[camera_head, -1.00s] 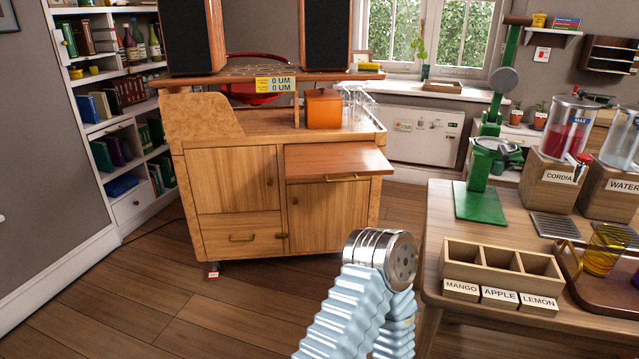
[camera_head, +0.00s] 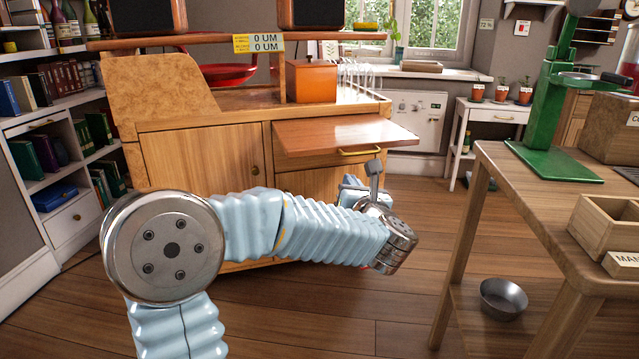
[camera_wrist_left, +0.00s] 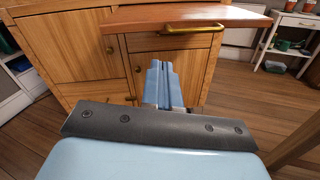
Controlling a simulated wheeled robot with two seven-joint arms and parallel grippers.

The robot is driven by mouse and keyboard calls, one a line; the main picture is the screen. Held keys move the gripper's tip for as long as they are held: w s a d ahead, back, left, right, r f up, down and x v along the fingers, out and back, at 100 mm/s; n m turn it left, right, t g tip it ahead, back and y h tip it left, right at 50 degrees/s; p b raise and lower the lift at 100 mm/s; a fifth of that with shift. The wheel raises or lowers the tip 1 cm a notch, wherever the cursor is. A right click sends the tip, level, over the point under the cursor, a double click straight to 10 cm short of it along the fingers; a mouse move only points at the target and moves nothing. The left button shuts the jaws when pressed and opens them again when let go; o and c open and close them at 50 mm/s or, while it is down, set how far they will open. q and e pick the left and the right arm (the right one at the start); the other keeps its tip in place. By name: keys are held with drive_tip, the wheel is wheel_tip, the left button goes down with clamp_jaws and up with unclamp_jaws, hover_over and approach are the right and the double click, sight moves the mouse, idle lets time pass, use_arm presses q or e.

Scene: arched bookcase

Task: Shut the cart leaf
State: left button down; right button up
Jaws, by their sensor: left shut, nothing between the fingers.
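The cart leaf (camera_head: 345,137) is a flat reddish-brown board sticking out from the upper right front of the wooden cart (camera_head: 200,155), with a brass handle (camera_head: 361,151) under its front edge. It also shows at the top of the left wrist view (camera_wrist_left: 185,17). My left gripper (camera_head: 351,183) is pale blue, shut and empty. It is below the leaf, in front of the cart's right door, and partly hidden behind my forearm. In the left wrist view its closed fingers (camera_wrist_left: 162,68) point toward the cart front, apart from the leaf's handle. My right gripper is not in view.
A wooden table (camera_head: 490,185) with a green press (camera_head: 545,120) stands at the right, with a metal bowl (camera_head: 503,299) beneath it. An orange box (camera_head: 312,81) sits on the cart. A white bookcase (camera_head: 55,130) is at the left. Wooden floor lies clear between cart and table.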

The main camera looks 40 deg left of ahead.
use_arm(q)
drive_tip(key=s+a+r+n+g+y, duration=0.1)
drive_tip(key=s+a+r+n, duration=0.1)
drive_tip(key=n, duration=0.2)
approach(316, 149)
drive_tip(key=x, duration=0.5)
drive_tip(key=shift+w+a+p, duration=0.1)
drive_tip(key=shift+a+p, duration=0.05)
drive_tip(key=shift+p, duration=0.2)
drive_tip(key=shift+x, duration=0.75)
